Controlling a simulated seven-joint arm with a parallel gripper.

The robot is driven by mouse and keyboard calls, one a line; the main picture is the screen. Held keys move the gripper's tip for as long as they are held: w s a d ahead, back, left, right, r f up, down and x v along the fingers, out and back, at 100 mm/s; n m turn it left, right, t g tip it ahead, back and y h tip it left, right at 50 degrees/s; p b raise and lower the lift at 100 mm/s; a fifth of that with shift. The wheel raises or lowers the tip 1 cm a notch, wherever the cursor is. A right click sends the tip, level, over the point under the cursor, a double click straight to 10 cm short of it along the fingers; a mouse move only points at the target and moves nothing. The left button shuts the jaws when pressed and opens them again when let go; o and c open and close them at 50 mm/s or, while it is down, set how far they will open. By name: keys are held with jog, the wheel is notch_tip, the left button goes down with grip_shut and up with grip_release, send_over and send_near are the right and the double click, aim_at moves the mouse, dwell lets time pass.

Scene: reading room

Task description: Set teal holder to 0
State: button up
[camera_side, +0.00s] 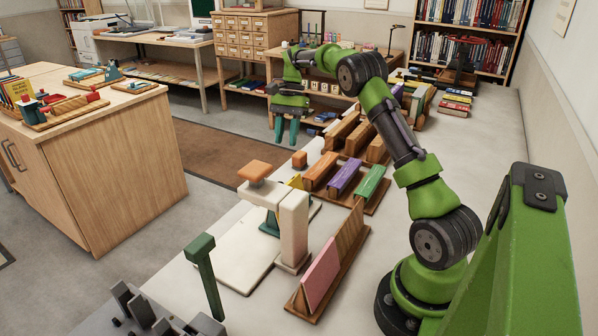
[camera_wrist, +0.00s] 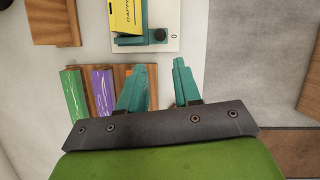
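The teal holder (camera_wrist: 142,42) shows at the top of the wrist view, on a small white base (camera_wrist: 166,47). It has a black round knob (camera_wrist: 159,34), and a small 0 mark is printed on the base right of the knob. A yellow card (camera_wrist: 126,16) with dark lettering stands at the holder; its far part is cut off. In the side view only a teal part (camera_side: 269,226) shows, behind a cream post. My gripper (camera_side: 286,138) is open and empty, pointing down, well apart from the holder. Its two teal fingers (camera_wrist: 158,75) are spread in the wrist view.
A wooden rack (camera_side: 379,199) holds orange, purple and green blocks. A cream stand (camera_side: 293,228) with an orange block (camera_side: 255,172) on top is in front of the teal part. A pink panel (camera_side: 321,274) leans on a wooden rest. The white table's left edge drops to the floor.

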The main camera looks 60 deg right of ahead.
jog(key=shift+v, duration=2.4)
jog(key=shift+d+f, duration=0.1)
jog(key=shift+d, duration=0.05)
jog(key=s+a+r+n+t, duration=0.1)
jog(key=s+a+n+t, duration=0.1)
jog(key=s+a+n, duration=0.2)
jog(key=s+a+r+n+t+h, duration=0.1)
jog(key=s+a+r+n+t, duration=0.1)
jog(key=s+a, duration=0.8)
jog(key=s+a+r+n+t+h, duration=0.1)
jog(key=s+a+n+t, duration=0.3)
jog(key=a, duration=1)
jog(key=s+r+n, duration=0.1)
jog(key=s+n, duration=0.1)
jog(key=s, duration=0.1)
jog(key=shift+a, duration=0.35)
